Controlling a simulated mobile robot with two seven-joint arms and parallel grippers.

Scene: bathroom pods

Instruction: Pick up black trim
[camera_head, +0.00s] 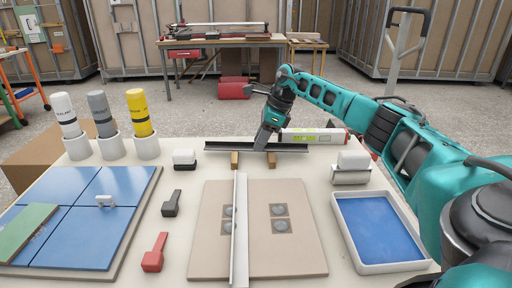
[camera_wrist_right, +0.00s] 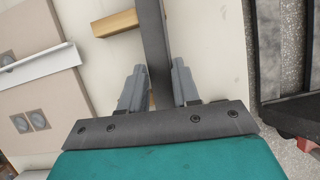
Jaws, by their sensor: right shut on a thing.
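The black trim (camera_head: 222,147) is a long thin dark strip lying left to right at the far edge of the white table. Two small wooden blocks (camera_head: 234,160) show at its near side; I cannot tell if it rests on them. My right gripper (camera_head: 264,142) reaches down onto the middle of the trim and is shut on it. In the right wrist view the trim (camera_wrist_right: 153,40) runs between the two grey fingers (camera_wrist_right: 159,88), with one wooden block (camera_wrist_right: 115,23) to its left. My left gripper is not in view.
A white strip (camera_head: 240,235) lies across a beige panel (camera_head: 300,245) with grey sockets. A labelled white tube (camera_head: 305,135) lies just behind the trim's right part. A blue-bottomed tray (camera_head: 375,225) is at right. Blue tiles (camera_head: 110,185) and several bottles (camera_head: 140,112) are at left.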

